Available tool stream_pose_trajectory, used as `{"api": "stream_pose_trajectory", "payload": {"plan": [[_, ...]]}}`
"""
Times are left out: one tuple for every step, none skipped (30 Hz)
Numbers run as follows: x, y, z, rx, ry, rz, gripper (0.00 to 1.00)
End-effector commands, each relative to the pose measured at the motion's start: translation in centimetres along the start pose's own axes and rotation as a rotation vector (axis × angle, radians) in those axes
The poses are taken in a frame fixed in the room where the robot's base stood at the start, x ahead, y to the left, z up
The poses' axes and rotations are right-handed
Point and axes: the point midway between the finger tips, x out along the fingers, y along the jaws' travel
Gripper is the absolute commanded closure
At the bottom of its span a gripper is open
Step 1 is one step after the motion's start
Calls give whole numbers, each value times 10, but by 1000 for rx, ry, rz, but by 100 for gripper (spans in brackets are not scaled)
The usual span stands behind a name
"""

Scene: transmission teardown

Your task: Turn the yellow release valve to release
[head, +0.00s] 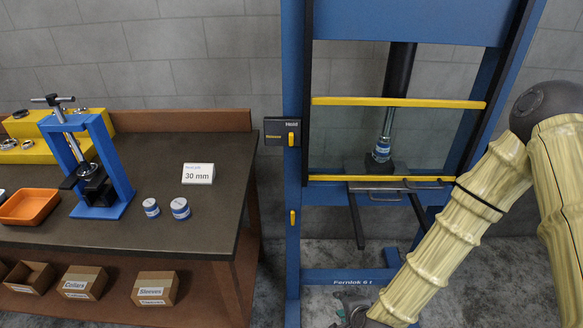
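The yellow release valve (291,139) is a small upright lever on a dark panel (276,132) on the left post of the blue press. The panel reads "Hold" near the top and has small yellow lettering lower down, too small to read surely. My gripper (350,314) is low at the bottom edge, below and to the right of the valve and well apart from it. It is partly cut off and its fingers are not clear.
The blue press (292,260) has yellow-edged guard bars (400,102) and a ram over a blue-white part (381,152). A second small yellow piece (292,217) sits lower on the post. A workbench (130,240) with a small blue press (113,190) stands left.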

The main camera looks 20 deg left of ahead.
Motion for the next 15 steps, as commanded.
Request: {"api": "stream_pose_trajectory", "payload": {"plan": [[8, -28, 9, 95, 2, -67, 66], [10, -46, 14, 159, 2, -107, 66], [12, -70, 20, 245, -3, -160, 66], [12, -88, 25, 310, -9, -199, 66], [11, -106, 30, 375, -16, -237, 66], [9, -130, 36, 463, -29, -288, 66], [7, -148, 41, 528, -42, -327, 66], [4, -165, 46, 593, -58, -364, 66], [-1, -188, 52, 682, -82, -413, 66], [-5, -205, 56, 747, -101, -449, 66], [-10, -222, 60, 813, -123, -485, 66], [-18, -244, 66, 901, -156, -530, 66], [-24, -260, 70, 965, -182, -564, 66], [-31, -275, 74, 1029, -211, -595, 66], [-40, -294, 79, 1109, -249, -634, 66]]}}
